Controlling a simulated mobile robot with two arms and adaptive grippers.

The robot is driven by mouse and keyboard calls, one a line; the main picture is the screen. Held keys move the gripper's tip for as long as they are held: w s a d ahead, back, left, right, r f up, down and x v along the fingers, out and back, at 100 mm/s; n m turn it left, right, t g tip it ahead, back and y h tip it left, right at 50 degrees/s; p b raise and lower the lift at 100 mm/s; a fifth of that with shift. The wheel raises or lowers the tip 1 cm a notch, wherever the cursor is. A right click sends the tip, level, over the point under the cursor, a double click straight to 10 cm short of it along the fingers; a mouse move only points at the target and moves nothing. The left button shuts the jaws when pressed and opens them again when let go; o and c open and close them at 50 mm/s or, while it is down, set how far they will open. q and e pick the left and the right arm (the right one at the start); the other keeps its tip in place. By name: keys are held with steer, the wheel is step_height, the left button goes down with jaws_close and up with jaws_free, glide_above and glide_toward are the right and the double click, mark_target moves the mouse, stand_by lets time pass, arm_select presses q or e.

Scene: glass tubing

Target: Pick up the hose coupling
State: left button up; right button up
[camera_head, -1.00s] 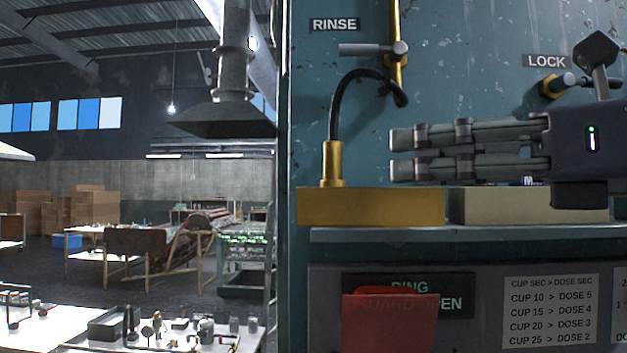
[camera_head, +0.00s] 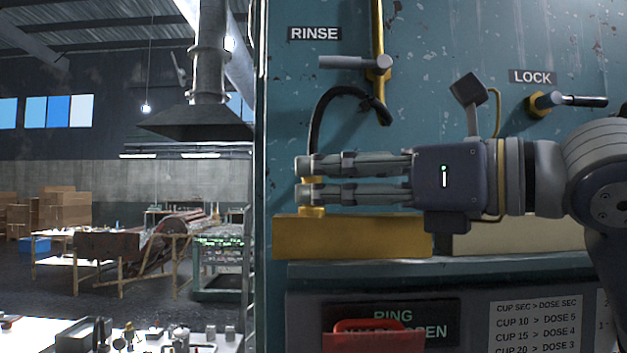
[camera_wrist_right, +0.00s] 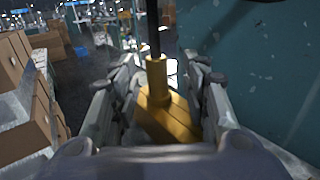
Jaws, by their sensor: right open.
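The hose coupling (camera_head: 312,212) is a brass cylinder standing upright on a yellow block (camera_head: 350,238), with a black hose (camera_head: 318,125) rising from its top. My right gripper (camera_head: 305,180) reaches in from the right, and its fingertips partly cover the coupling in the head view. In the right wrist view the coupling (camera_wrist_right: 157,78) stands between the open fingers (camera_wrist_right: 160,95), with a gap visible on each side. The fingers are not closed on it. My left gripper is in neither view.
A teal panel carries a RINSE lever (camera_head: 355,63) above and a LOCK handle (camera_head: 570,100) at right. A beige block (camera_head: 530,236) sits beside the yellow one on the ledge. A red handle (camera_head: 373,338) is below. Open room lies to the left.

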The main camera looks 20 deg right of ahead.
mark_target(321, 177)
steer(key=shift+w+a+r+p, duration=0.25)
steer(key=shift+w+a+p, duration=0.15)
steer(key=shift+w+a, duration=0.5)
steer(key=shift+w+a+f, duration=0.15)
steer(key=shift+w+a, duration=0.1)
steer(key=shift+a, duration=0.05)
steer(key=shift+s+d, duration=0.1)
steer(key=shift+d, duration=0.1)
steer(key=c, duration=0.6)
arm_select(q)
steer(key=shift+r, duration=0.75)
arm_select(e)
steer(key=shift+a, duration=0.1)
jaws_close()
